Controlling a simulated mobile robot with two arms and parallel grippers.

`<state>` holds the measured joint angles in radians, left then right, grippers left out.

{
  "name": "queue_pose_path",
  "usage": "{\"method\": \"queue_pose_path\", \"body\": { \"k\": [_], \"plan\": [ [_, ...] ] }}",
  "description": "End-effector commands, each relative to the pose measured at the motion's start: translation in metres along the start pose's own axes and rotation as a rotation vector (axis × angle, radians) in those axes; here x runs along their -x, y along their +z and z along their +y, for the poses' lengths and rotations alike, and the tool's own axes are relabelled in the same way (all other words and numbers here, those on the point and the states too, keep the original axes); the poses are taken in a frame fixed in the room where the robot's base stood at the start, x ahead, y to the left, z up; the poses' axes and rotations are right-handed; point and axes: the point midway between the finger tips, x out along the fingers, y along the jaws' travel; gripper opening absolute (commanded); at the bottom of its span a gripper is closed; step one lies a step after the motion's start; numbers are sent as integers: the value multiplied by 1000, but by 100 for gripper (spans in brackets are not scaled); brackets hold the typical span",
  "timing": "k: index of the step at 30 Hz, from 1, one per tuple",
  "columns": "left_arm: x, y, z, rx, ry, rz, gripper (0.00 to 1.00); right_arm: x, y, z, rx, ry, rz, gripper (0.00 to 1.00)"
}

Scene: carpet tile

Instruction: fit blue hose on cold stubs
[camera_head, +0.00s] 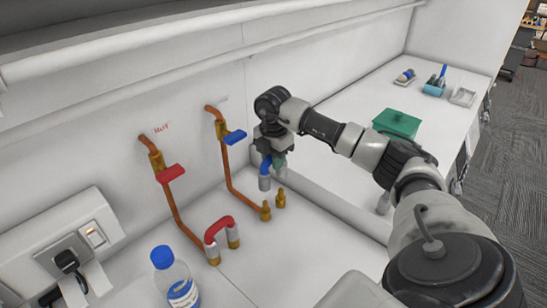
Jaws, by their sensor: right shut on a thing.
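My right gripper (273,157) points down near the wall and is shut on the blue hose (265,167), a short bent piece with a grey end sleeve hanging down. The gripper partly hides the hose. The two brass cold stubs (280,199) stand upright and bare on the white counter, below the hose; a clear gap shows between them and the hose end. The cold copper pipe (226,168) with a blue valve handle (234,138) runs down to the left stub. My left gripper is not in view.
The hot pipe (176,213) has a red handle (171,173), and a red hose (217,226) sits on its stubs. A water bottle (181,287) and a socket box (82,245) are at lower left. A green box (396,123) stands on the farther counter, beyond a low ledge.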

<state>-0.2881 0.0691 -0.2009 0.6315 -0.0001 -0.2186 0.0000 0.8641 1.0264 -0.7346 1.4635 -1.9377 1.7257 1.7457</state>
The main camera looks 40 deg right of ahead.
Motion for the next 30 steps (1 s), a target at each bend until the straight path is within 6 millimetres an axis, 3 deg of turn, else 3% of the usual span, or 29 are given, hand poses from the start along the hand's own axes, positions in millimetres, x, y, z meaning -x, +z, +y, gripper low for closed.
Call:
{"method": "queue_pose_path", "body": {
  "k": [12,30],
  "plan": [
    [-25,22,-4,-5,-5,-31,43,-39,0,0,0,0,0,0],
    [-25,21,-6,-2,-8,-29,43,-41,0,0,0,0,0,0]
  ]
}}
